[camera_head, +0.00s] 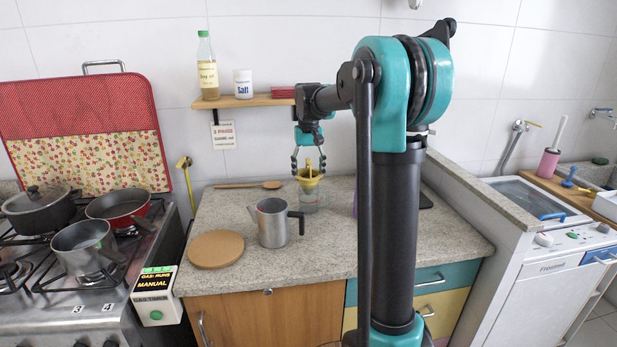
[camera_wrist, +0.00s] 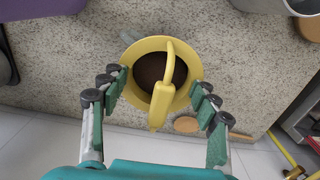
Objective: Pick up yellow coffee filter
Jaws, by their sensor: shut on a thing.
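The yellow coffee filter (camera_head: 308,181) is a funnel with a handle, above a clear glass vessel (camera_head: 309,203) on the counter. I cannot tell whether it touches the vessel. In the wrist view the yellow filter (camera_wrist: 158,108) shows its round rim and dark brown inside, with the handle arching toward my gripper. My gripper (camera_head: 308,168) points down over the filter. In the wrist view my gripper (camera_wrist: 159,84) has its fingers on both sides of the filter, shut on it. The exact contact points are partly hidden.
A metal pot (camera_head: 272,224) and a round cork mat (camera_head: 216,249) stand left of the filter. A wooden spoon (camera_head: 270,185) lies behind. A wall shelf (camera_head: 240,101) with a bottle and salt jar hangs above. The front counter is clear.

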